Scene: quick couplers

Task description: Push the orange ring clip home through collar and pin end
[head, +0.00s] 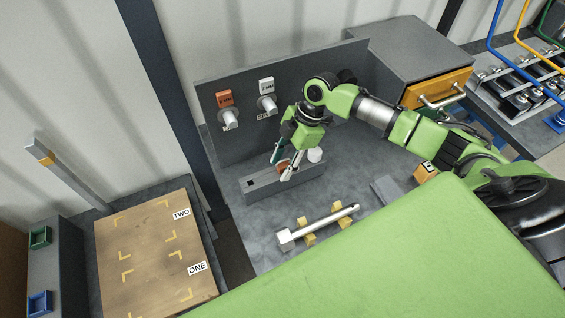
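A small orange-brown piece, likely the ring clip (282,166), sits at the low grey block (262,187); its shape is mostly hidden. My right gripper (279,170) points down over the block, its fingers apart on either side of that piece. I cannot tell whether they touch it. A silver pin (325,222) with a square head lies across yellow supports in front of the block. I cannot make out the collar for certain. My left gripper is not in view.
A grey upright panel behind carries an orange-labelled fitting (225,100) and a white-labelled fitting (267,86). A white cylinder (315,155) stands right of the gripper. A wooden board (143,262) is at left, a drawer cabinet (415,55) at back right.

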